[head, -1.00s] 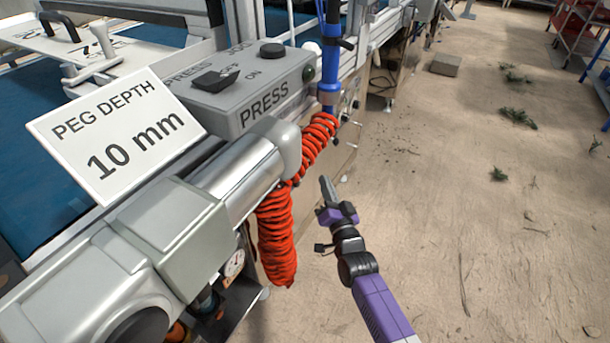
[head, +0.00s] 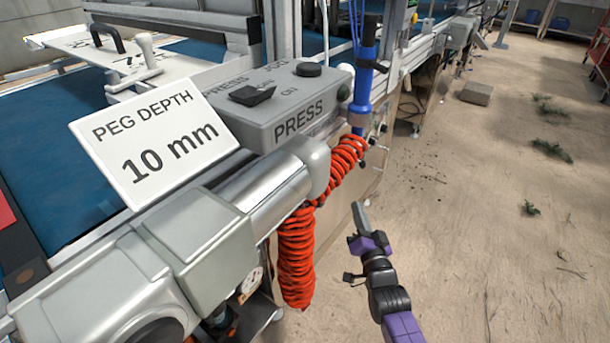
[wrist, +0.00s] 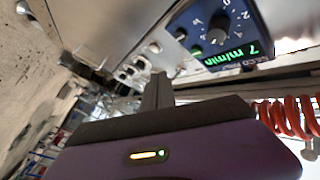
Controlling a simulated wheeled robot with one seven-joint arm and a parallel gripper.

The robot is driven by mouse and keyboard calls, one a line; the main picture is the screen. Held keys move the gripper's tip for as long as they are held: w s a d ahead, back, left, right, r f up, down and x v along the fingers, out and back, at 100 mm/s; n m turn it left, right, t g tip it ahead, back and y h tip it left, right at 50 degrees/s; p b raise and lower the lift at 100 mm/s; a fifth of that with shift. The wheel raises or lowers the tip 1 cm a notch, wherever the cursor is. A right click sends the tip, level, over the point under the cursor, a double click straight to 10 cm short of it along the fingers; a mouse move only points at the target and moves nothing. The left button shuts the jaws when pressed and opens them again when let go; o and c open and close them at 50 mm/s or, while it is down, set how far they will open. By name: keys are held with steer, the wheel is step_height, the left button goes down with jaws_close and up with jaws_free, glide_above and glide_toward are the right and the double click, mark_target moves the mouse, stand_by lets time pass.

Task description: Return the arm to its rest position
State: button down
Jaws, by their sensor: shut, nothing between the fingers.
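My gripper (head: 361,216) is at the end of my purple and black arm in the head view. It hangs over the open floor, to the right of the orange coiled hose (head: 297,255) and apart from it. Its fingers are shut with nothing between them. In the wrist view the shut fingers (wrist: 157,92) point toward the machine's side, below a blue speed display (wrist: 222,32) reading 7 m/min.
The grey PRESS box (head: 290,105) and the PEG DEPTH 10 mm sign (head: 155,148) sit on the machine at left. A blue tool (head: 363,90) hangs above the hose. The floor (head: 480,240) at right is mostly clear, with a block (head: 476,92) farther back.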

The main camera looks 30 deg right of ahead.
steer(key=s+a+r+n+g+y, duration=0.1)
steer(key=s+a+r+n+y, duration=0.25)
steer(key=s+a, duration=0.65)
steer(key=s+a+r+n+g+y, duration=0.15)
steer(key=s+a+n, duration=0.45)
steer(key=s, duration=0.9)
steer(key=s+a+r+n+g+y, duration=0.1)
steer(key=s+a+r+n+y, duration=0.2)
steer(key=s+a, duration=0.75)
step_height(320, 180, up, 33)
steer(key=s+d+p, duration=0.1)
steer(key=p, duration=3.2)
steer(key=shift+s+d, duration=0.2)
steer(key=shift+f+t, duration=0.15)
steer(key=shift+t, duration=0.1)
